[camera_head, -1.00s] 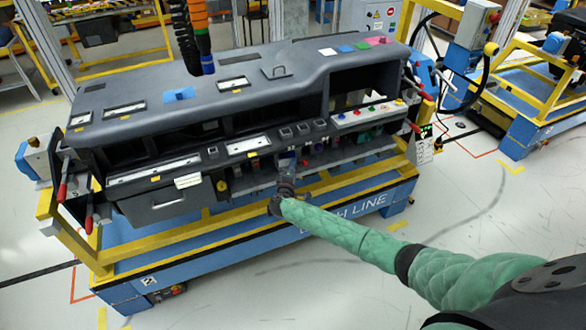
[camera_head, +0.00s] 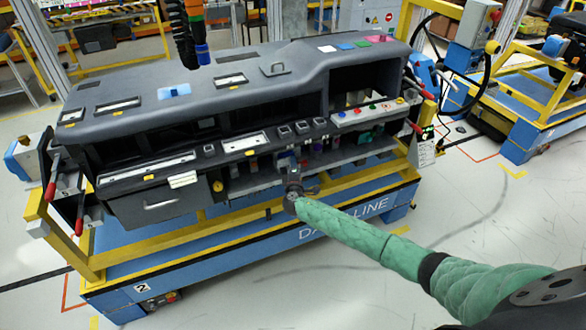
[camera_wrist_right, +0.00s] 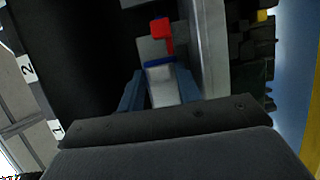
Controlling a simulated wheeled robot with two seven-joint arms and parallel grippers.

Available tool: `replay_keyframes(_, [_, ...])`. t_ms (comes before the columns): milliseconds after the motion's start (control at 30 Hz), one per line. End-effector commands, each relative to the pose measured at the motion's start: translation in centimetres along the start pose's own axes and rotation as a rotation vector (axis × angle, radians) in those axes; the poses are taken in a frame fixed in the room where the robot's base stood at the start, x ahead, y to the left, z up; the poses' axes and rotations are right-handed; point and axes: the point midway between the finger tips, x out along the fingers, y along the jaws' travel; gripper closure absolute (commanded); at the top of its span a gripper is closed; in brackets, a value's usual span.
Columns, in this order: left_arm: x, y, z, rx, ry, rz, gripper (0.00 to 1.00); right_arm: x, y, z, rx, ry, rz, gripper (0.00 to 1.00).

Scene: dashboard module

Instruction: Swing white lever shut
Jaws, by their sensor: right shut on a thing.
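My right gripper (camera_head: 289,162) reaches in at the front of the dark dashboard module (camera_head: 230,108), under its front ledge. In the right wrist view its two blue-grey fingers (camera_wrist_right: 160,90) stand on either side of a pale white piece with a blue band, which looks like the white lever (camera_wrist_right: 161,76). The gripper is shut on it. A red piece (camera_wrist_right: 162,32) shows just beyond the blue band. In the head view my gripper and wrist hide the lever, so its angle cannot be told there. My left gripper is out of view.
The module rests on a yellow and blue cart (camera_head: 250,240) with red-handled clamps (camera_head: 53,181) at its ends. A drawer (camera_head: 158,205) is left of my gripper. A hanging tool (camera_head: 202,54) is above the module. Floor is clear in front.

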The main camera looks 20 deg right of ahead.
Motion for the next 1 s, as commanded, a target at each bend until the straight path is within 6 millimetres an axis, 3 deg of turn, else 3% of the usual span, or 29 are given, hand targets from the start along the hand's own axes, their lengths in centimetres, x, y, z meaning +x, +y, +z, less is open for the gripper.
replay_keyframes(133, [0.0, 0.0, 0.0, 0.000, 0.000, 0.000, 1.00, 0.0, -0.1, 0.0, 0.000, 0.000, -0.001, 0.89])
replay_keyframes(167, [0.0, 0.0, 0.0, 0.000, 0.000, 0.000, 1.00, 0.0, -0.1, 0.0, 0.000, 0.000, -0.001, 0.64])
replay_keyframes(200, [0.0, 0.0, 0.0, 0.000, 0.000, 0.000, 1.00, 0.0, -0.1, 0.0, 0.000, 0.000, -0.001, 0.56])
replay_keyframes(233, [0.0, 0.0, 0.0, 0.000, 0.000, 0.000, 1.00, 0.0, 0.0, 0.0, 0.000, 0.000, -0.001, 0.55])
replay_keyframes(667, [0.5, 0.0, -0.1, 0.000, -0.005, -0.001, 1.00, -1.1, -0.3, -0.1, 0.001, 0.001, 0.000, 0.55])
replay_keyframes(800, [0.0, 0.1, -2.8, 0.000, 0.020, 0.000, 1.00, -3.0, -0.5, 0.0, 0.003, 0.000, -0.001, 0.55])
replay_keyframes(1000, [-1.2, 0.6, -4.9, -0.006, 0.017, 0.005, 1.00, -5.8, -0.4, 0.0, 0.001, 0.001, -0.002, 0.55])
